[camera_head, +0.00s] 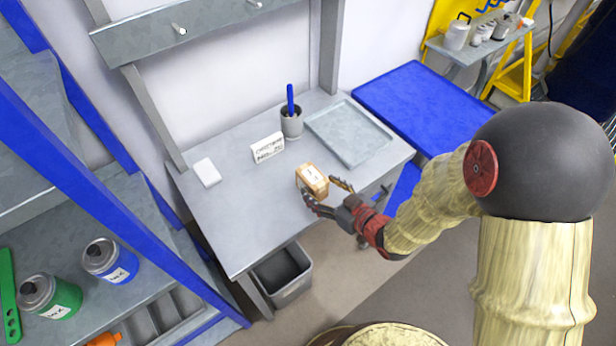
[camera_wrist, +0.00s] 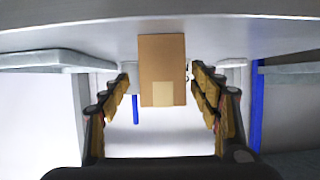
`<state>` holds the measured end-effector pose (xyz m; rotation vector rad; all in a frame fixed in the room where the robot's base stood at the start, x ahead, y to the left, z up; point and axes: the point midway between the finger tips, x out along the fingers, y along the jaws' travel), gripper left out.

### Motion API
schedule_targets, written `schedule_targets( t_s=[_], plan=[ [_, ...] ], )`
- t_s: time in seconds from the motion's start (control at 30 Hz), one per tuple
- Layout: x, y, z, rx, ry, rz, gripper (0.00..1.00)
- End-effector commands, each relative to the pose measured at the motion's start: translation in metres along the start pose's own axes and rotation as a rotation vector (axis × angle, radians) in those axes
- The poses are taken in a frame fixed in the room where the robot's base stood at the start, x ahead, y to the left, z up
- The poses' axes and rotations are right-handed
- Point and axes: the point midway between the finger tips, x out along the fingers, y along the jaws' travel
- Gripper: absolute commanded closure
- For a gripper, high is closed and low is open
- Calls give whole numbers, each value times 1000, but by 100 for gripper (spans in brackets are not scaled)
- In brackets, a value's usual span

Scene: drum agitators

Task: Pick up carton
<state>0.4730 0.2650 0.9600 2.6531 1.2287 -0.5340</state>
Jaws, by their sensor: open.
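The carton (camera_head: 312,180) is a small brown box with a pale label, standing on the grey table near its front edge in the head view. My gripper (camera_head: 325,194) is open, its fingers reaching in at the carton from the front right. In the wrist view the carton (camera_wrist: 162,60) shows between the two rows of finger pads, near the fingertips, with a gap visible on the left side. My gripper (camera_wrist: 165,100) holds nothing. Whether a finger touches the carton on the right cannot be told.
The grey table (camera_head: 225,235) also bears a white sign (camera_head: 267,148), a cup (camera_head: 291,125) with a blue pen, a grey tray (camera_head: 350,135) and a white block (camera_head: 206,172). A blue-framed shelf (camera_head: 100,180) stands at left. A grey bin (camera_head: 283,275) is below.

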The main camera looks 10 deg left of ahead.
Motion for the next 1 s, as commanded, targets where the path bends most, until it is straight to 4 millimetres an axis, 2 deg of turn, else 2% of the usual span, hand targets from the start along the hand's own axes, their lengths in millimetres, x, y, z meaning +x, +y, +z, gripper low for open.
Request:
schedule_targets(
  t_s=[0.13, 0.47, 0.8, 1.0],
  plan=[
    [4, -2, 1, 1, 5, -6, 37],
    [32, -3, 0, 1, 5, -6, 37],
    [75, -4, -3, 1, 5, -6, 37],
    [79, -4, -4, 1, 5, -5, 37]
  ],
)
